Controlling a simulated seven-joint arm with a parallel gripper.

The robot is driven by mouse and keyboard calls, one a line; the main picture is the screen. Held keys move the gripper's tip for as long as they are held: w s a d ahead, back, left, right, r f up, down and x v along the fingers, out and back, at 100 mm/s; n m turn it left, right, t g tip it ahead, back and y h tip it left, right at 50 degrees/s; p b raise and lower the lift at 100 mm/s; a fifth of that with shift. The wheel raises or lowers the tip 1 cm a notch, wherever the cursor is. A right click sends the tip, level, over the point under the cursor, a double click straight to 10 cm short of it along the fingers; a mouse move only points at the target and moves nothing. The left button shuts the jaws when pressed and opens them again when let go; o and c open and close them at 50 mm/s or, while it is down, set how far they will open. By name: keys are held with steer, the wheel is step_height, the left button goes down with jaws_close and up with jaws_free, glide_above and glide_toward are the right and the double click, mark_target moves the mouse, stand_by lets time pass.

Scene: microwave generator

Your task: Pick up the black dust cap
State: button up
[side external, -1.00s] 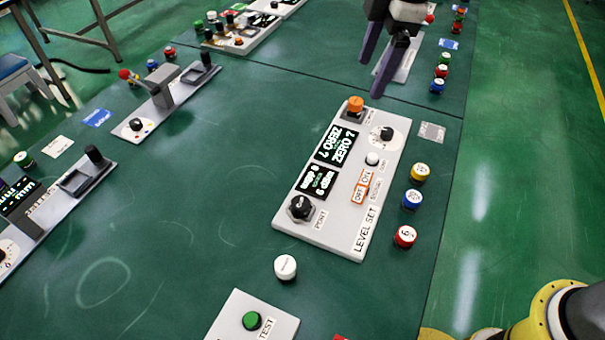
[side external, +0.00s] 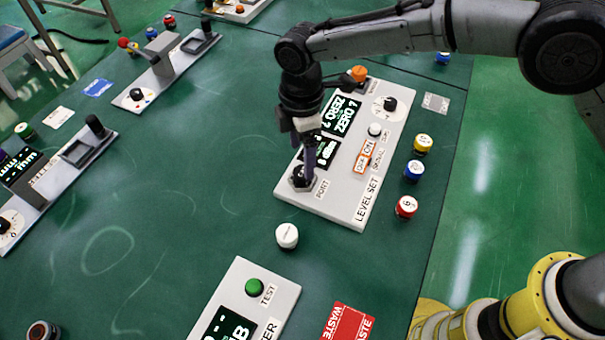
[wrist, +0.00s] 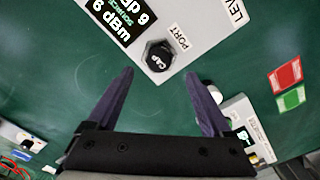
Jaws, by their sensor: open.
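The black dust cap (wrist: 158,60), marked "CAP", sits on the port of the grey-white LEVEL SET panel (wrist: 200,35), beside the "PORT" label. My gripper (wrist: 159,75) is open and empty. In the wrist view the cap is ahead of the fingertips, roughly midway between them, with no contact visible. In the side view my gripper (side external: 307,170) points down over the port end of the panel. There the cap (side external: 299,178) is partly hidden by the fingers, and their exact height above it is hard to tell.
An orange knob (side external: 358,73), a black dial (side external: 390,103) and lit displays are on the panel. A white round piece (side external: 287,235) lies in front. Yellow, blue and red caps (side external: 406,206) line the right. A TEST unit (side external: 280,291) stands nearer.

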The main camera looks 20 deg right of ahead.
mark_target(302, 172)
steer(key=shift+w+d+f, duration=0.1)
steer(key=shift+f, duration=2.75)
jaws_close()
